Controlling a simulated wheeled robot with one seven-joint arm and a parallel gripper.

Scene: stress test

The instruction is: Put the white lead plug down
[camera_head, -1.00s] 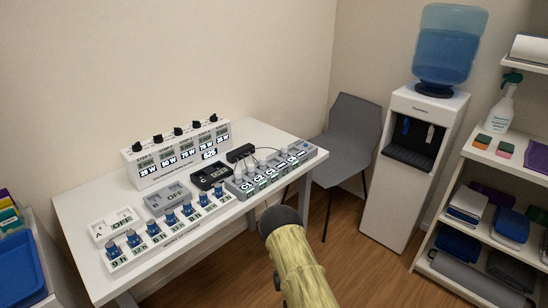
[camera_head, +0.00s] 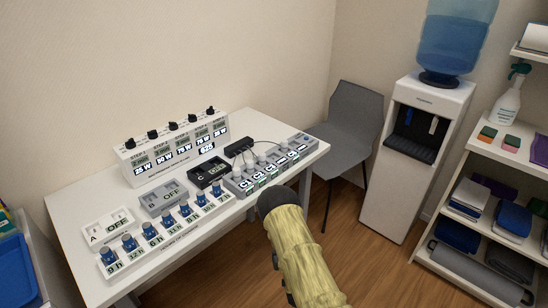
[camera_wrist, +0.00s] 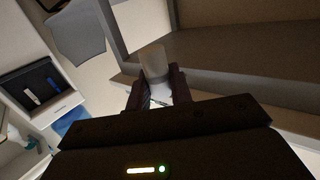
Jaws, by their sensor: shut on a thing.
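My gripper (camera_wrist: 158,88) shows in the wrist view with its two dark fingers closed on a pale, whitish plug (camera_wrist: 154,62). The plug's rounded end sticks out beyond the fingertips, and a thin line shows between the fingers. In the head view my forearm hides the gripper and the held plug, near the front right of the white table (camera_head: 85,190). A grey socket panel (camera_head: 258,181) with labels such as C1 and C2 lies at the table's right end. A thin cable runs near it from a black block (camera_head: 239,147).
A step panel (camera_head: 172,152) stands at the back. A row of blue knobs (camera_head: 168,220) runs along the front, with switch box A (camera_head: 107,228), grey box B (camera_head: 163,198) and black box C (camera_head: 207,173) behind. A chair (camera_head: 352,120) and water cooler (camera_head: 410,140) stand right.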

